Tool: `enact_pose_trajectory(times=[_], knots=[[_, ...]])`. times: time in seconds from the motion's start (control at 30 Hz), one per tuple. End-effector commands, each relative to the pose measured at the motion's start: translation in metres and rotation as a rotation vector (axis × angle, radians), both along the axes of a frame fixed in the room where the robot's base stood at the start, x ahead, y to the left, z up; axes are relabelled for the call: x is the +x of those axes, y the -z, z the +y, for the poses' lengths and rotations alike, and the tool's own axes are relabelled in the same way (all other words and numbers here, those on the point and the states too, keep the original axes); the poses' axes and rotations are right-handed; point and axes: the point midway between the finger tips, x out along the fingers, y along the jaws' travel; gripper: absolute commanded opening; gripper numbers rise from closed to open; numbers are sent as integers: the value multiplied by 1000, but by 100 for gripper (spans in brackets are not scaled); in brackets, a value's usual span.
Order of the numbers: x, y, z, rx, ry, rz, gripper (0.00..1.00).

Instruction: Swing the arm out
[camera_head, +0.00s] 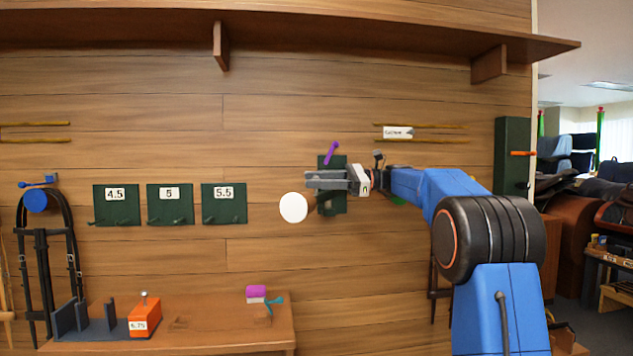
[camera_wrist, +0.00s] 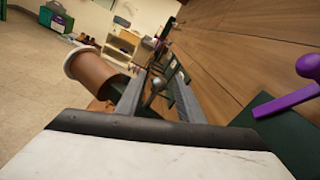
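A brown cylinder with a white round end (camera_head: 293,207) sticks out from a dark green wall plate (camera_head: 339,198). In the wrist view, the brown cylinder (camera_wrist: 105,72) lies just left of my fingers. A purple lever (camera_head: 331,152) sits at the top of the plate and shows at the right edge of the wrist view (camera_wrist: 290,101). My gripper (camera_head: 312,180) is in front of the plate, fingers pointing left, above the cylinder. In the wrist view its fingers (camera_wrist: 156,88) are apart, with a small grey knob seen between them; I cannot tell its depth. My gripper hides part of the plate.
Green plates marked 4.5 (camera_head: 116,205), 5 (camera_head: 170,205) and 5.5 (camera_head: 224,204) hang to the left. A wooden bench (camera_head: 220,335) below holds an orange block (camera_head: 143,318) and a purple piece (camera_head: 257,292). A shelf (camera_head: 350,38) runs above. A green post (camera_head: 512,157) stands at right.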

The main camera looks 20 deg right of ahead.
Motion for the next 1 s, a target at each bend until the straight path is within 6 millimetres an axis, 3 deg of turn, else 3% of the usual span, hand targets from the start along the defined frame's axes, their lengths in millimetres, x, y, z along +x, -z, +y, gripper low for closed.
enact_pose_trajectory(times=[0.17, 0.6, 0.8, 1.0], knots=[[0, -11, 0, -1, -1, -3, 34], [1, -82, -1, 0, 1, -3, 34], [1, -97, -1, 0, 1, -1, 34], [0, -100, -1, 0, 1, 0, 34]])
